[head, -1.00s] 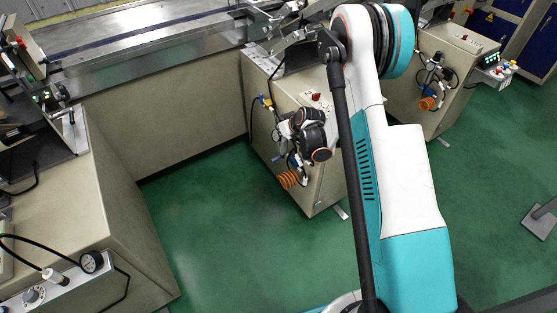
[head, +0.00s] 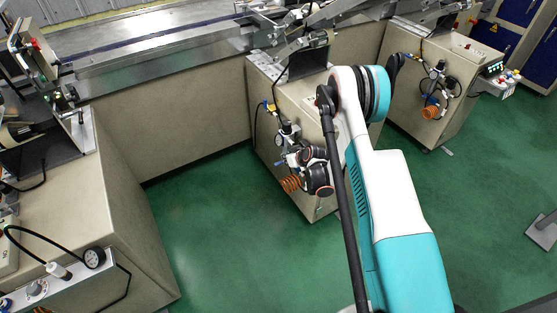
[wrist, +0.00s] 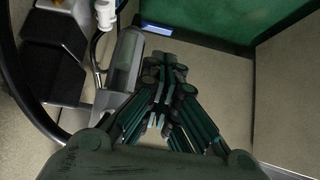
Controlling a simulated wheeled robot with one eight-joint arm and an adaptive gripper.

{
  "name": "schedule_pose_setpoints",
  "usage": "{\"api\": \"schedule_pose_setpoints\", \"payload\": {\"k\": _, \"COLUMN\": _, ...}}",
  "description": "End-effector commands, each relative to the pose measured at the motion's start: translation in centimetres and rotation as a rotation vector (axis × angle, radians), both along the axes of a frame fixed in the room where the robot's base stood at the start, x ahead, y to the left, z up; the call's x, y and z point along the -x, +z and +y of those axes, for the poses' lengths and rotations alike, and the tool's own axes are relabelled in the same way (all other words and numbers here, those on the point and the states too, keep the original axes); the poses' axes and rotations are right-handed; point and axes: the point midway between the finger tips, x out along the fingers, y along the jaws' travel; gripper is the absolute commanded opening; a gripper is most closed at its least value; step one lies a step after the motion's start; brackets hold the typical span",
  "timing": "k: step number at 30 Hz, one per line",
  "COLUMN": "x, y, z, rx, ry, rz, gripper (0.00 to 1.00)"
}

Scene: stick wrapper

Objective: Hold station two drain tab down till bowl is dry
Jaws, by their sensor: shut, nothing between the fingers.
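In the wrist view, a grey, partly see-through cylinder that looks like the bowl (wrist: 124,60) stands just left of my gripper (wrist: 166,66). The slim dark fingers meet at their tips and hold nothing. A small pale-blue tab-like piece (wrist: 157,28) lies just beyond the fingertips, by the bowl's far end. I cannot tell whether the fingers touch it or whether liquid is in the bowl. In the head view, the air unit (head: 287,130) is on the middle cabinet (head: 318,128). My dark wrist is in front of it, and the fingertips are too small to make out.
An orange coiled hose (head: 290,184) hangs below the air unit. Another cabinet (head: 405,85) with similar fittings stands to the right, and a large beige one (head: 85,215) at left. Green floor (head: 215,235) is open between them. A black hose (wrist: 30,85) curves at left in the wrist view.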

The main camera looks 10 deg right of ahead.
Motion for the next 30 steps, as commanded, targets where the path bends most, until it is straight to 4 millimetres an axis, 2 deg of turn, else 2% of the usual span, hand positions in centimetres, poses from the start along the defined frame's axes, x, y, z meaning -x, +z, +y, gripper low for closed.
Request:
{"api": "schedule_pose_setpoints", "payload": {"k": 5, "x": -0.7, "y": -0.8, "z": 0.2, "rx": 0.0, "ry": 0.0, "rz": 0.0, "gripper": 0.0}}
{"api": "schedule_pose_setpoints", "payload": {"k": 18, "x": -5.5, "y": -6.0, "z": 1.8, "rx": 0.001, "ry": -0.001, "rz": 0.0, "gripper": 0.0}}
{"api": "schedule_pose_setpoints", "payload": {"k": 24, "x": -6.6, "y": -7.0, "z": 2.1, "rx": 0.001, "ry": -0.001, "rz": 0.0, "gripper": 0.0}}
{"api": "schedule_pose_setpoints", "payload": {"k": 30, "x": -6.8, "y": -7.0, "z": 2.2, "rx": 0.001, "ry": -0.001, "rz": 0.0, "gripper": 0.0}}
